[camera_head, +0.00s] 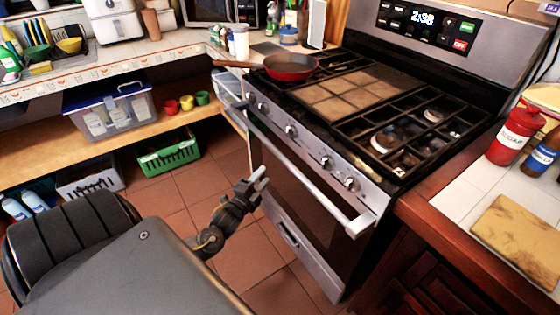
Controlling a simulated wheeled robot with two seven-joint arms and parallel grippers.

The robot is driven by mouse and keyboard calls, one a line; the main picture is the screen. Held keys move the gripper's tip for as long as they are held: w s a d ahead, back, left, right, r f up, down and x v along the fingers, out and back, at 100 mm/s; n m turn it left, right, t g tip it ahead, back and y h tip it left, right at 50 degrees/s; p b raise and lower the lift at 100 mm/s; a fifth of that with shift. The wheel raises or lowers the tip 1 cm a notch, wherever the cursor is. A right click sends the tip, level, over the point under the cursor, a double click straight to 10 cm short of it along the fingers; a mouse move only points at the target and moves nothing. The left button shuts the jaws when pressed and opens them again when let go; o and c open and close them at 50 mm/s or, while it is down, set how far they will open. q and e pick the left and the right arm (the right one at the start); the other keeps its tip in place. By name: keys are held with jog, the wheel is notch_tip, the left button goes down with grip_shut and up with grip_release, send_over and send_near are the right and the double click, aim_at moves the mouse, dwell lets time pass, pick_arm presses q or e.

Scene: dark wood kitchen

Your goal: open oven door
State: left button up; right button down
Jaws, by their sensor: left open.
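The oven (300,170) is a steel range with a dark glass door (290,196), which looks closed. Its long silver handle (310,180) runs slantwise across the top of the door, below the row of knobs. My left gripper (262,178) is in front of the door, left of and below the handle in the picture. It is apart from the handle and holds nothing that I can see; its pale fingertips point up and to the right. My right gripper is not in view.
A red pan (289,67) sits on the stove's back left burner. A wooden counter with a red sugar canister (515,133) and a cutting board (517,240) stands at the right. The tiled floor (205,185) before the oven is clear.

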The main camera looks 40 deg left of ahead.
pick_arm(q)
jog(key=w+r+m+t, duration=0.1)
jog(key=w+r, duration=0.4)
jog(key=w, duration=0.6)
jog(key=shift+a+r, duration=0.2)
jog(key=shift+a, duration=0.25)
grip_shut()
